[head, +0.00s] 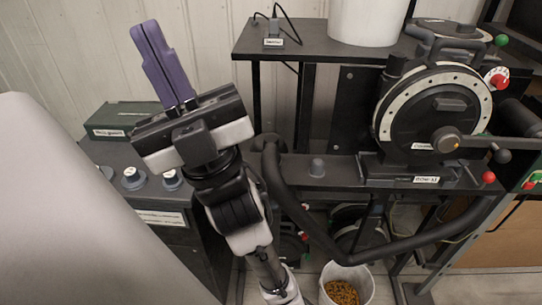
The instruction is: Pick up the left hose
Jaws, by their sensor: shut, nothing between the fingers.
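A thick black hose (290,205) has its upper left end by the metal bench, just right of my arm. It bends down and runs right in a long curve below the seed meter. I take this as the left hose. My gripper (146,30) has purple fingers closed together with nothing between them. It points up and left, in front of the panelled wall in the picture, apart from the hose. My arm passes close to the hose's left end in the picture, and I cannot tell the depth gap.
The round seed meter (432,112) stands on the bench at right. A white cylinder (368,22) stands on the upper shelf (300,42). A bucket of seeds (364,276) is on the floor below the hose. A knobbed control box (112,158) is left of my arm.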

